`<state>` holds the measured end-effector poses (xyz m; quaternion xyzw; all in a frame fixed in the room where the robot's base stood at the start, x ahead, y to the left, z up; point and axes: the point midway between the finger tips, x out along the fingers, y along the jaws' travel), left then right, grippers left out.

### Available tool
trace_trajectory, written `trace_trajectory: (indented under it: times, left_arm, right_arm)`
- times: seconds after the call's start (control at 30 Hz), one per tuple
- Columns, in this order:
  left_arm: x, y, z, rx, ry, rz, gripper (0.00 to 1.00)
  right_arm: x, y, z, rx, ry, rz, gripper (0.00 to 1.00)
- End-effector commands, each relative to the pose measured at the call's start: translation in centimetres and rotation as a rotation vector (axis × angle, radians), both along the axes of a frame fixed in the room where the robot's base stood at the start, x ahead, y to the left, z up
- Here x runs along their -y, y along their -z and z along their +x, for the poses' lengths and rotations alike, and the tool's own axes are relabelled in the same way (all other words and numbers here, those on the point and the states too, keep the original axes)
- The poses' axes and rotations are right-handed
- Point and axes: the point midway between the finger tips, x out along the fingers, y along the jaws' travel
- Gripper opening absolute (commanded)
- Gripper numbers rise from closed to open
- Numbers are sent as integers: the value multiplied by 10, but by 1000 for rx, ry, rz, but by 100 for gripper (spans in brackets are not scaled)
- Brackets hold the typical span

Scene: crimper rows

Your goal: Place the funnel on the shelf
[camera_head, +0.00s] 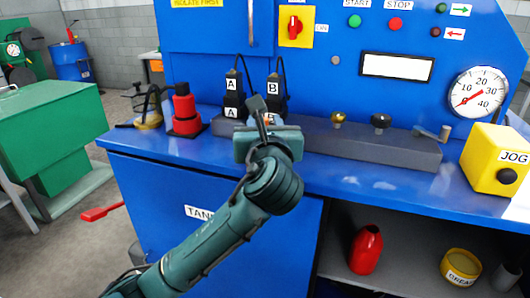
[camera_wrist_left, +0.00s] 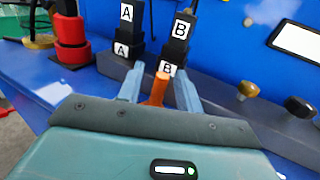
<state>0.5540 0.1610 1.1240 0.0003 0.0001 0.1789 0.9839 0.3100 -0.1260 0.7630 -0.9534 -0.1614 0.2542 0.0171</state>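My left gripper (camera_head: 266,112) is over the blue bench, in front of the black blocks marked A and B. In the left wrist view its two fingers (camera_wrist_left: 160,72) stand apart. A narrow orange piece (camera_wrist_left: 158,90) shows between them, with a visible gap on each side. It may be the funnel's stem; its lower part is hidden behind the gripper body. In the head view only a small bit of orange (camera_head: 270,119) shows beside the fingers. The lower shelf (camera_head: 400,275) is the open grey compartment under the bench. My right gripper is not in view.
A red bottle (camera_head: 366,250) and a yellow grease tin (camera_head: 461,266) stand on the lower shelf, with room between them. A grey bar with knobs (camera_head: 370,146) runs along the bench. A red stepped piece (camera_head: 185,112) stands left, a yellow JOG box (camera_head: 493,160) right.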

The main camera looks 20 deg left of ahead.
Motion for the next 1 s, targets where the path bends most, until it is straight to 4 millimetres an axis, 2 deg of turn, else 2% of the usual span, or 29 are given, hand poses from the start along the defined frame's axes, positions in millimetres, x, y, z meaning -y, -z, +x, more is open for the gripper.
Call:
trace_trajectory:
  times: [0.2,0.63,1.0]
  left_arm:
    - [0,0,1,0,0,0,34]
    - [0,0,0,0,0,0,0]
    - [0,0,0,0,0,0,0]
  right_arm:
    - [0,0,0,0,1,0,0]
    - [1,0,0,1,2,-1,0]
    - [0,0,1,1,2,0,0]
